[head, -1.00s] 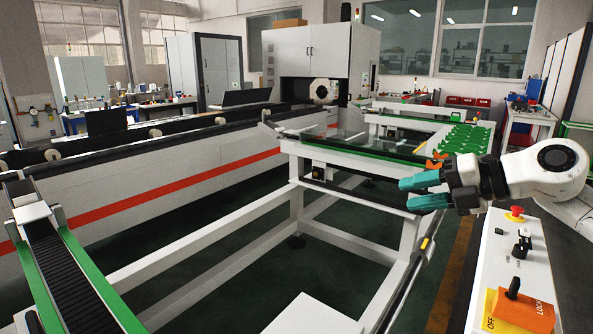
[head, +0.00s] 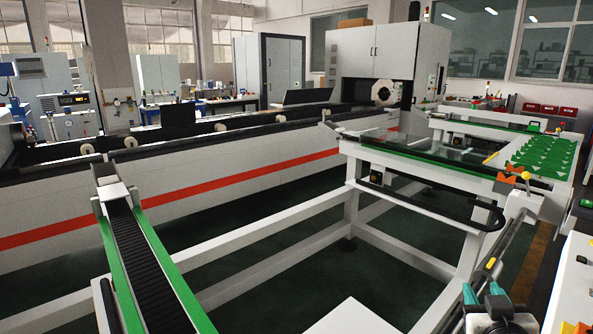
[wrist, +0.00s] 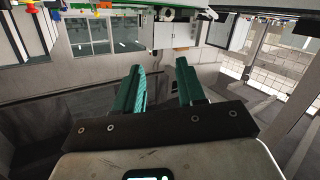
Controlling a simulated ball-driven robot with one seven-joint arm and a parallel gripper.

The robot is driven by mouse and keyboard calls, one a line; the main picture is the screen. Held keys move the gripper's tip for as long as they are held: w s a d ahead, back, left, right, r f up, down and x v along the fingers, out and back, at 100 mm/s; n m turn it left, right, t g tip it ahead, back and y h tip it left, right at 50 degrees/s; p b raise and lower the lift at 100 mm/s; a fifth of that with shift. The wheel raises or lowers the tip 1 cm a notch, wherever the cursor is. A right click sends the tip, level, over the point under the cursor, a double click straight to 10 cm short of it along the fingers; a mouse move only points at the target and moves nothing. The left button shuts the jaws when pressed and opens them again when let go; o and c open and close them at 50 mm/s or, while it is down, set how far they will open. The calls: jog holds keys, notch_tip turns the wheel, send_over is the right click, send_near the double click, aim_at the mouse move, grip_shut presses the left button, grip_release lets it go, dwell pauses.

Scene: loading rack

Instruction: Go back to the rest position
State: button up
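My gripper (head: 482,291) is low at the bottom right of the head view, and only its teal fingertips and part of its dark body show. In the wrist view the two teal fingers of my gripper (wrist: 162,82) stand apart with nothing between them. It is open and empty. The wrist picture shows the room upside down. Most of my arm is hidden or out of the head view.
A white-framed rack with a glass top (head: 420,147) stands at centre right. A green-edged conveyor (head: 150,270) runs at the lower left. A long white machine with a red stripe (head: 200,190) lies behind. Green parts (head: 545,155) sit on the right-hand table.

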jog(key=s+a+f+g+y, duration=0.25)
jog(key=s+f+g, duration=0.25)
jog(key=s+f, duration=0.65)
jog(key=s+a+f+g+y, duration=0.25)
jog(key=s+f+g, duration=0.25)
jog(key=s+f, duration=0.65)
jog(key=s+a+f+g, duration=0.1)
jog(key=s+f+g, duration=0.1)
jog(key=s, duration=0.4)
jog(key=s+f+g, duration=0.2)
jog(key=s, duration=0.4)
jog(key=shift+s+a+f+n+g, duration=0.25)
jog(key=shift+s+a+n+g, duration=0.05)
jog(key=shift+a, duration=0.05)
